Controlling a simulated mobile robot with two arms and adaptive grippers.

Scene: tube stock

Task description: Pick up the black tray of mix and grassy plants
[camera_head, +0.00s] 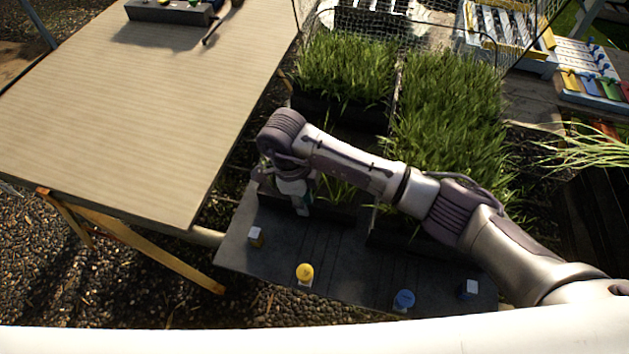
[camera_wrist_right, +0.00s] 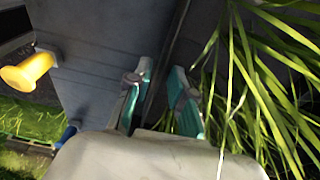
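A black tray (camera_head: 335,214) with some grassy plants (camera_wrist_right: 262,75) sits on the near part of a dark slatted table, partly hidden under my right arm. My right gripper (camera_head: 301,208) points down at the tray's near left edge. In the right wrist view its two teal fingers (camera_wrist_right: 160,88) stand apart, one on either side of the tray's dark rim (camera_wrist_right: 178,35). A gap shows between the fingers, and I see no firm closing on the rim. Whether the tray holds a mix of plants is hidden. My left gripper is not in view.
Taller grass trays stand behind, at the back left (camera_head: 345,75) and right (camera_head: 440,110). Near the dark table's front edge are a yellow-topped item (camera_head: 305,272), a blue one (camera_head: 404,299) and small blocks.

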